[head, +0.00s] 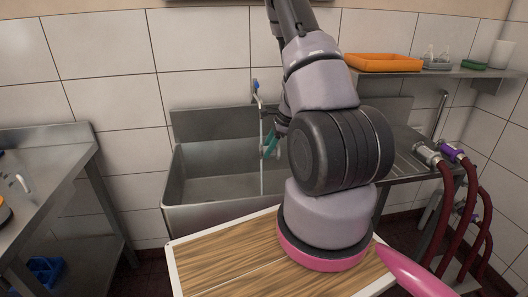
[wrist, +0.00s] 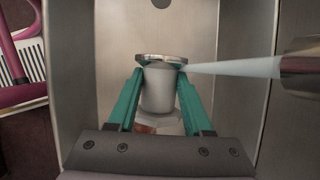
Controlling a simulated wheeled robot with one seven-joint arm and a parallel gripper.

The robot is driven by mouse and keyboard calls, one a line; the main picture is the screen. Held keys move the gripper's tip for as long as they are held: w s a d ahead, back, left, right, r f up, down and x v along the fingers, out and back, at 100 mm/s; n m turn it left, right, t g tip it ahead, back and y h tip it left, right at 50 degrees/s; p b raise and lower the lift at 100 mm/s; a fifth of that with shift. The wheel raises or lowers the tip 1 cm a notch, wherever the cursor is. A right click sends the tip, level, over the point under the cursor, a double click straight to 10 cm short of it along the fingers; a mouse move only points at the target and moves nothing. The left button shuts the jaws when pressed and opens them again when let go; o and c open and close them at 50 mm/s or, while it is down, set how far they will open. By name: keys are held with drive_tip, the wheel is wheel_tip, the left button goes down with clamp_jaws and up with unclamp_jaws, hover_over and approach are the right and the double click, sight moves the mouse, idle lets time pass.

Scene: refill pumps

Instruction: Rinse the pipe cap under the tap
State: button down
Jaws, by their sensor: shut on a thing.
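The pipe cap (wrist: 160,92) is a grey-white cylinder with a wider metal rim at its far end. My gripper (wrist: 160,74) has teal fingers shut on it from both sides, below the rim. The tap's metal spout (wrist: 302,66) is at the right in the wrist view. A pale water stream (wrist: 238,68) runs from it to the cap's rim. In the head view the tap (head: 256,88) has a blue handle, and a thin stream (head: 262,178) falls into the sink. My gripper (head: 270,146) is beside that stream; my arm partly hides it, and the cap is not clear there.
The steel sink (head: 188,212) lies below my gripper, with its walls around it. A shelf with an orange tray (head: 383,63) is at the upper right. Dark red hoses (head: 446,215) hang at the right. A steel bench (head: 50,165) is at the left.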

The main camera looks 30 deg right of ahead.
drive_tip(key=s+a+r, duration=0.2)
drive_tip(key=s+r, duration=0.1)
drive_tip(key=s, duration=0.4)
idle(0.5)
idle(0.4)
